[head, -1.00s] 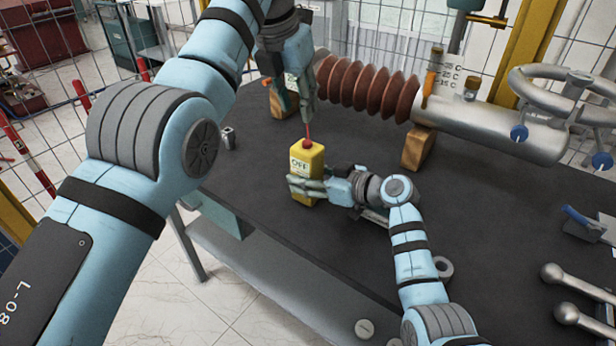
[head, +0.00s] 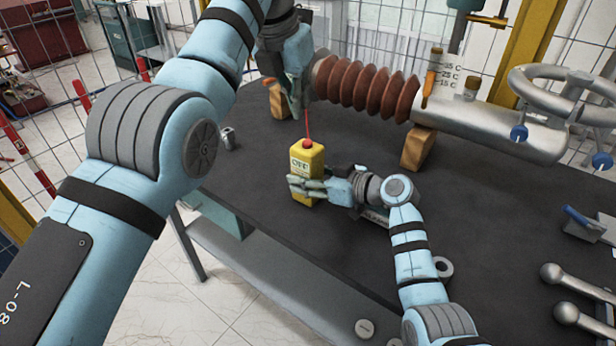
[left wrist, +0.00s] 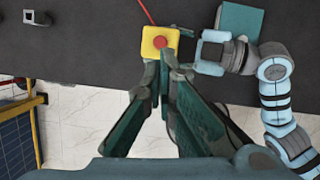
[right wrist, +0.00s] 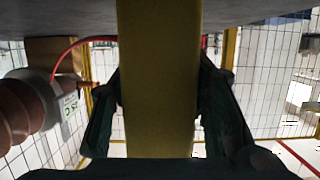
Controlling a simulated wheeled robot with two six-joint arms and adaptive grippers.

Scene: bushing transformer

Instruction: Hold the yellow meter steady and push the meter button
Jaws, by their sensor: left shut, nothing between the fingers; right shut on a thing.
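The yellow meter (head: 306,165) stands upright on the dark table, with a red button (head: 306,144) on top and a small display on its front whose characters are hard to read. My right gripper (head: 308,187) is shut around its lower part. In the right wrist view the meter (right wrist: 160,80) fills the middle between the fingers. My left gripper (head: 297,108) is shut and empty, pointing down above the meter and apart from the button. In the left wrist view its fingertips (left wrist: 162,72) show just below the meter (left wrist: 148,42) and its red button (left wrist: 160,42).
A red lead (head: 307,122) runs up from the meter, behind it. The brown ribbed bushing (head: 365,90) with its metal cylinder lies on wooden blocks (head: 417,148) at the back. A small metal part (head: 228,138) stands left of the meter. Table around the meter's left is clear.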

